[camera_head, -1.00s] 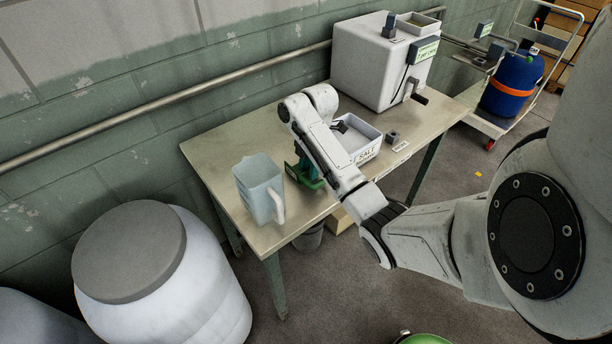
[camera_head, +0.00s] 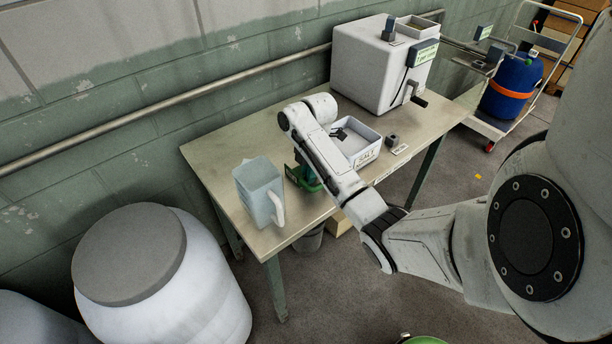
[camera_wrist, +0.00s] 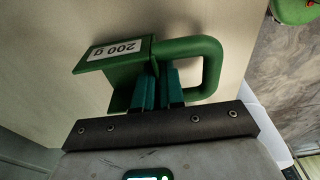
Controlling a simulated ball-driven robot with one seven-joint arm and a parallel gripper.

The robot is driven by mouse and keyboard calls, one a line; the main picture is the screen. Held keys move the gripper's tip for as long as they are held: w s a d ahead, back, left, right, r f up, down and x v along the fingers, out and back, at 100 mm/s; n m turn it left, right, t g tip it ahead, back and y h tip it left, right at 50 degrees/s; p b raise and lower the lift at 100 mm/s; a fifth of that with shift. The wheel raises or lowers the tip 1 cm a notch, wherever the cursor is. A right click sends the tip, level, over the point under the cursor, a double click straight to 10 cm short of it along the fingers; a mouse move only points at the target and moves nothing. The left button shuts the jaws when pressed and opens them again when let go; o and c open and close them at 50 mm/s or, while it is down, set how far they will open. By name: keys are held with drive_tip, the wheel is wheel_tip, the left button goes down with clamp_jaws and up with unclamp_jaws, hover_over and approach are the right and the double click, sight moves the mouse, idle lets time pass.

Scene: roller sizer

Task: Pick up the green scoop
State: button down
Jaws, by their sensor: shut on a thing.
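The green scoop (camera_wrist: 125,57) fills the upper middle of the wrist view, with a white "200 g" label and a looped handle (camera_wrist: 212,62) on its right. My gripper (camera_wrist: 158,80) has its teal fingers shut on the scoop where the handle meets the body. In the head view the scoop (camera_head: 304,178) shows partly behind my arm, over the table between the jug and the salt tray. My arm hides most of it and the gripper there. I cannot tell whether the scoop touches the table.
A clear jug (camera_head: 259,185) stands just left of the scoop. A white salt tray (camera_head: 359,146) is close on the right, with a small grey block (camera_head: 392,141) beside it. A white machine with a crank (camera_head: 378,70) stands at the table's (camera_head: 215,153) far end.

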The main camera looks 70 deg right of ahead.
drive_tip(key=shift+r, duration=0.15)
drive_tip(key=shift+r, duration=0.25)
drive_tip(key=r, duration=0.2)
drive_tip(key=r+p, duration=0.1)
drive_tip(key=shift+s+r, duration=0.3)
drive_tip(key=shift+r, duration=0.1)
drive_tip(key=s+r+p, duration=0.8)
drive_tip(key=s, duration=0.5)
drive_tip(key=shift+s+r, duration=0.2)
